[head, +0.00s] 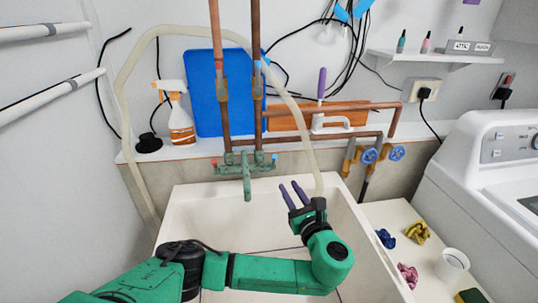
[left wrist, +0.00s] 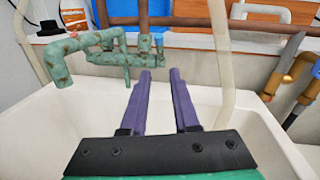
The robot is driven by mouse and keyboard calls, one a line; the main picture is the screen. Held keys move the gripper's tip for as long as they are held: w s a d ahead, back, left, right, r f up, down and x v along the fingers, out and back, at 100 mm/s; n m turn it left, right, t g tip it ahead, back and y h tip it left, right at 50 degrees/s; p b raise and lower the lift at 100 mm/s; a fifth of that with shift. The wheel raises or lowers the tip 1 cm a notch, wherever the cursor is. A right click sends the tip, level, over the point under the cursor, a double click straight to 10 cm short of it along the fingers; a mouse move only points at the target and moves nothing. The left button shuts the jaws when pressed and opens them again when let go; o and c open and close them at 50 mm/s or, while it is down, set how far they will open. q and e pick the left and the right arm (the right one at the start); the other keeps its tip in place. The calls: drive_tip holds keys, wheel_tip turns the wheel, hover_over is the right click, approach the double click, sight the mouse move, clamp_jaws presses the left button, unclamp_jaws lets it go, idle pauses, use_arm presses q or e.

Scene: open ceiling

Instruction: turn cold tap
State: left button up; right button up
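A weathered green tap (head: 246,170) is fixed to the wall above the sink, its spout pointing down. Its right end has a small blue-marked handle (head: 273,158), and its left end has a red mark (head: 214,162). In the left wrist view the green tap (left wrist: 68,58) spans the upper left, and its right part lies just beyond the fingertips. My left gripper (head: 292,192) is over the sink, below and right of the tap. Its purple fingers (left wrist: 161,74) are apart with nothing between them, and do not appear to touch the tap. My right gripper is not in view.
The white sink (head: 190,215) lies under my left arm. A pale hose (head: 305,130) hangs into it, close to the gripper. Copper pipes (head: 220,110) rise behind the tap. A spray bottle (head: 178,115) stands on the ledge at left.

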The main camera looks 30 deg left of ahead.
sight(274, 164)
use_arm(q)
drive_tip(key=p+x, duration=0.1)
drive_tip(key=x, duration=1.1)
drive_tip(key=shift+w+a+r+p, duration=0.2)
drive_tip(key=shift+p, duration=0.2)
drive_tip(key=shift+w+a, duration=0.3)
drive_tip(key=shift+w, duration=0.05)
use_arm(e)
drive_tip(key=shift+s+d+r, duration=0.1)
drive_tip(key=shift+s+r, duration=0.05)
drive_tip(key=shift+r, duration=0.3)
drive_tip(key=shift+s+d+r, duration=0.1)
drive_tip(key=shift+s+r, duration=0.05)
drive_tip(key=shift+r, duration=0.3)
use_arm(q)
clamp_jaws()
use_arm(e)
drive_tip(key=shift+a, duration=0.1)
use_arm(q)
drive_tip(key=shift+f, duration=0.1)
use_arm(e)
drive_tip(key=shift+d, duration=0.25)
